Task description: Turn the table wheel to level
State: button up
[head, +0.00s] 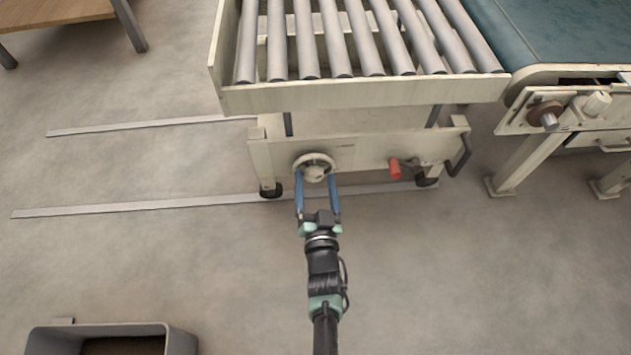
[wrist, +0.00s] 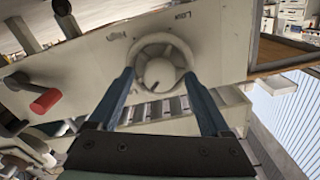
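The table wheel (head: 314,167) is a pale round handwheel on the front panel of the cream roller table (head: 365,97). In the wrist view the wheel (wrist: 160,62) shows a pale hub with a small dark mark toward its lower edge. Upside-down lettering is on the panel beside it. My gripper (head: 316,182) reaches the wheel from the front. Its two blue fingers are spread apart, with the tips at either side of the wheel's rim, also in the wrist view (wrist: 158,75). I cannot make out firm contact.
A red handle (head: 395,169) sits on the panel right of the wheel. A green conveyor (head: 560,35) stands at the right. Pale floor strips (head: 120,208) run under the table's casters. A grey bin (head: 180,340) is at lower left. A wooden table (head: 60,12) is at upper left. Floor in front is clear.

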jog(key=s+p, duration=0.6)
jog(key=s, duration=0.7)
dwell(0.4)
